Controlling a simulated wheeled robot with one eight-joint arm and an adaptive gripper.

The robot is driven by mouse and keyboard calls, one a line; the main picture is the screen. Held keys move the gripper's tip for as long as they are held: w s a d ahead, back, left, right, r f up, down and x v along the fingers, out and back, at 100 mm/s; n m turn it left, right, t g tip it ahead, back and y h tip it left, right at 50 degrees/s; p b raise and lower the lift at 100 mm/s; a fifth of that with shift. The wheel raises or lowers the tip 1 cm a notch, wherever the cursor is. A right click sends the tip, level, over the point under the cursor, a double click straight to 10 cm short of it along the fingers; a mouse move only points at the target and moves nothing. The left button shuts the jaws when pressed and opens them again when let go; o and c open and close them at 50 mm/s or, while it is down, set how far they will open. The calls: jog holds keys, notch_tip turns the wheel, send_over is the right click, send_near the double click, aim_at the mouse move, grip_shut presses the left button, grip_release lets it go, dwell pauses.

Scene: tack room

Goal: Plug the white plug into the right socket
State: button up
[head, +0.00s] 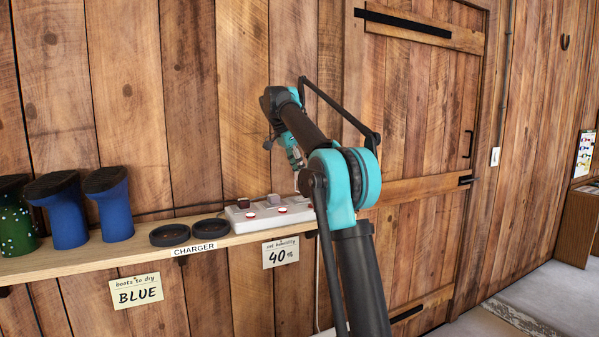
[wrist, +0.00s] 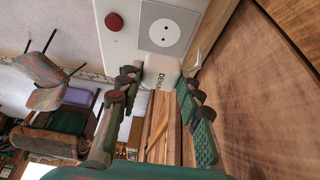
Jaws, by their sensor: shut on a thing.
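The white plug (wrist: 163,74), with dark lettering that seems to begin "DEHU", sits between the fingertips of my gripper (wrist: 158,84), which is shut on it. In the wrist view a grey socket (wrist: 164,33) with two holes lies just past the plug on a white strip (wrist: 128,38); I cannot tell whether plug and strip touch. In the head view the white power strip (head: 236,220) lies on the shelf with a brown block and a pale block on it. My gripper (head: 299,163) is above its right end; the plug is hard to make out there.
The wooden shelf (head: 120,252) carries two black round trays (head: 170,236), blue boots (head: 108,204) and a green boot (head: 16,225) left of the strip. Plank wall stands close behind. Red buttons (wrist: 114,22) sit on the strip. Note cards (head: 281,253) hang below.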

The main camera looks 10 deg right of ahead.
aim_at(297, 179)
jog(key=shift+f, duration=0.1)
jog(key=shift+f, duration=2.8)
jog(key=shift+f, duration=0.55)
jog(key=o, duration=1.2)
jog(key=shift+c, duration=0.2)
jog(key=shift+r, duration=0.1)
jog(key=v, duration=1.1)
jog(key=shift+a+r, duration=0.25)
jog(key=shift+r, duration=0.1)
jog(key=shift+s, duration=0.1)
